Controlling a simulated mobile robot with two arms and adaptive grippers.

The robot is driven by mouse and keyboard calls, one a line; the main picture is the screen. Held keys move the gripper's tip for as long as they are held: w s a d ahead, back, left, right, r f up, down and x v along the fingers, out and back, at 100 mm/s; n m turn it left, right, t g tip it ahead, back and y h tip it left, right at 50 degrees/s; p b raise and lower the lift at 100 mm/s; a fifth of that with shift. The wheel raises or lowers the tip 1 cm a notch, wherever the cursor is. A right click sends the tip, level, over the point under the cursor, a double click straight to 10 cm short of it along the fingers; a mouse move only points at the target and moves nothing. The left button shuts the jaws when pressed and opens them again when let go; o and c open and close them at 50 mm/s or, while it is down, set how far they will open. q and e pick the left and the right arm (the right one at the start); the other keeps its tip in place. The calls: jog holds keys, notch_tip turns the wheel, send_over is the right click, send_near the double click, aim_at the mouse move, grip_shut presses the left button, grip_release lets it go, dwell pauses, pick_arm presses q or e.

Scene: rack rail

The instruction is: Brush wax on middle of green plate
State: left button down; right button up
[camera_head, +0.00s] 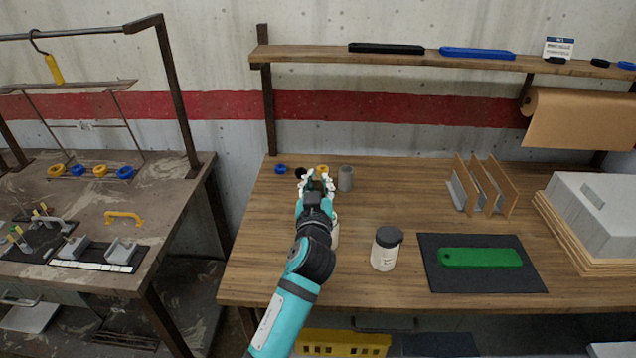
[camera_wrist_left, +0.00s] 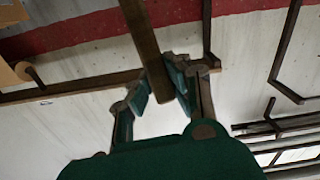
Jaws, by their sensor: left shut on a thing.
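The green plate (camera_head: 480,258), a long bar with rounded ends, lies flat on a dark mat (camera_head: 440,283) at the right front of the wooden bench. A white jar with a dark lid (camera_head: 386,250) stands left of the mat. Another pale container (camera_head: 335,231) is mostly hidden behind my left arm. My left gripper (camera_head: 317,184) is over the bench's back left, well away from the plate. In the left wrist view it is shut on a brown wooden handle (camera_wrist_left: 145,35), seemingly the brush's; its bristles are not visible. My right gripper is not in view.
Wooden dividers (camera_head: 483,184) and a grey box (camera_head: 600,215) stand at the right. A shelf (camera_head: 400,57) runs above. The bench's middle back is clear.

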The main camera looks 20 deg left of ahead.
pick_arm(q)
jog(key=shift+r+p, duration=2.15)
jog(key=shift+r, duration=1.05)
